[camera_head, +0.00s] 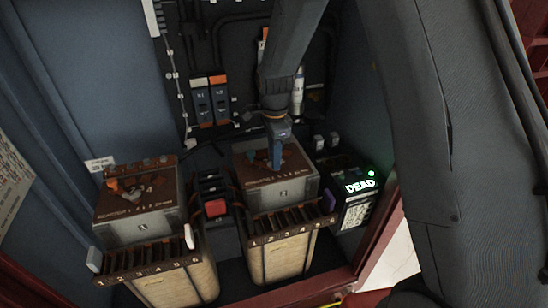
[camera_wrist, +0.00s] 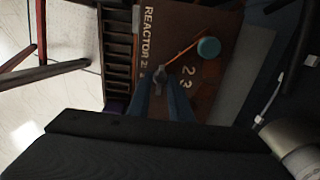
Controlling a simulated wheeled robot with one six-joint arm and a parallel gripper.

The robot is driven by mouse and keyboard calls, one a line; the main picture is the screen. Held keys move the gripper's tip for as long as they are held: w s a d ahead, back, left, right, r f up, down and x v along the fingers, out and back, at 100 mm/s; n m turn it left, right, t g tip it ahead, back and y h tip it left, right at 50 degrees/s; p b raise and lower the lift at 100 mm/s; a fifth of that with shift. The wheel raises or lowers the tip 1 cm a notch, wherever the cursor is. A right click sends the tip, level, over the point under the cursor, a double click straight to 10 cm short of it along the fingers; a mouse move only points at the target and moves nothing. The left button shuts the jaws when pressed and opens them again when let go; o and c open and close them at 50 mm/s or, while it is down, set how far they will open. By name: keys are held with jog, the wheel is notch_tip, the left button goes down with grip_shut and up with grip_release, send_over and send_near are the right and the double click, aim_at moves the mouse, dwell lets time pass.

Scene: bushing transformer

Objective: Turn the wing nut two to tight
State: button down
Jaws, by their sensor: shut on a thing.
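The right-hand box (camera_head: 282,194), marked 2, has a brown top, lettered "REACTOR 2" in the wrist view (camera_wrist: 197,22). My gripper (camera_head: 277,165) reaches down onto this top from above. In the wrist view, the blue fingers of my gripper (camera_wrist: 161,82) converge on a small grey wing nut (camera_wrist: 160,73) beside the lettering and are shut on it. The fingers hide part of the nut, and its angle is hard to tell. A teal round knob (camera_wrist: 208,47) with a thin orange line leading toward the nut sits up and right of it.
A similar box (camera_head: 140,228), marked 1, stands at left with an orange piece on top. A red button block (camera_head: 215,208) sits between the boxes. A black unit (camera_head: 358,190) reading "DEAD" with a green light stands at right. Cabinet walls close in the sides.

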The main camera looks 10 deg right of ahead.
jog(key=shift+w+r, duration=0.1)
jog(key=c, duration=1.9)
grip_release()
jog(key=shift+r+b, duration=0.9)
jog(key=shift+r, duration=3)
jog(key=s+d+n, duration=0.3)
jog(key=s+n, duration=0.2)
jog(key=s, duration=0.2)
jog(key=s+d+n, duration=0.4)
jog(key=s+n, duration=0.1)
jog(key=s, duration=0.2)
jog(key=s+d+f+n+t, duration=0.1)
jog(key=s+d+n, duration=0.3)
jog(key=s, duration=0.3)
jog(key=shift+d+n, duration=0.2)
jog(key=shift+n, duration=0.7)
